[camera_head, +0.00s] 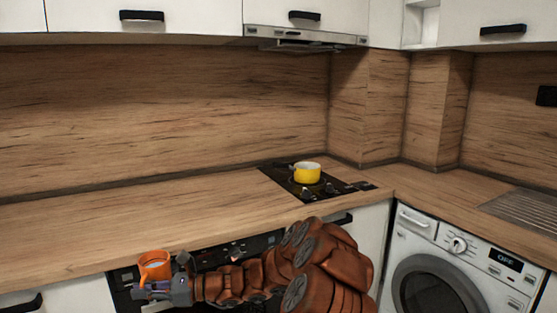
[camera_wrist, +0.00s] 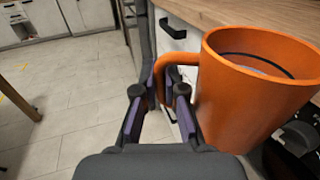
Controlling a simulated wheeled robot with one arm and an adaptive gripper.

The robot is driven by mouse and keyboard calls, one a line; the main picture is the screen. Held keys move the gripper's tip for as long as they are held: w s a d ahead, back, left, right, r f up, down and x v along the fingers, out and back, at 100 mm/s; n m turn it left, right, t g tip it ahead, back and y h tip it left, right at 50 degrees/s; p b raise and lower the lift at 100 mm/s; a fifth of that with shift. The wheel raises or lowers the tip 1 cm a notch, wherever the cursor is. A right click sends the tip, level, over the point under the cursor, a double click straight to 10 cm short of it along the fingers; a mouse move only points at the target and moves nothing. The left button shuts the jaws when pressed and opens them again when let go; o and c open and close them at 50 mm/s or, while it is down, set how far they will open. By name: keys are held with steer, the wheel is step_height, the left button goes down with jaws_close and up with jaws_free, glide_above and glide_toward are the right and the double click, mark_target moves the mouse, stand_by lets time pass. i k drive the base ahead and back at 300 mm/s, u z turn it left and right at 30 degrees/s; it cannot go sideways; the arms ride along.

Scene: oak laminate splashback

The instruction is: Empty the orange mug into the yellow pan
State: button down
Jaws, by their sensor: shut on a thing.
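The orange mug (camera_head: 154,266) is upright in front of the counter at the lower left of the head view. In the wrist view the mug (camera_wrist: 250,100) fills the right side, and something pale shows inside it. My gripper (camera_head: 166,290) is shut on the mug's handle; in the wrist view its fingers (camera_wrist: 160,95) close around the handle. The yellow pan (camera_head: 307,173) stands on the black hob (camera_head: 318,194) on the counter, well to the right of and behind the mug. The pan's inside is mostly hidden from this angle.
The wooden counter (camera_head: 140,222) is clear left of the hob. An oven front (camera_head: 225,252) and white cabinets lie below its edge. A washing machine (camera_head: 455,260) stands at the right. A range hood (camera_head: 305,36) hangs above the hob. A sink drainer (camera_head: 525,207) is at the far right.

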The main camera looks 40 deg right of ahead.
mark_target(308, 173)
steer(key=u, duration=1.45)
steer(key=k, duration=0.95)
steer(key=z, duration=1.75)
steer(key=i, duration=0.4)
steer(key=z, duration=0.05)
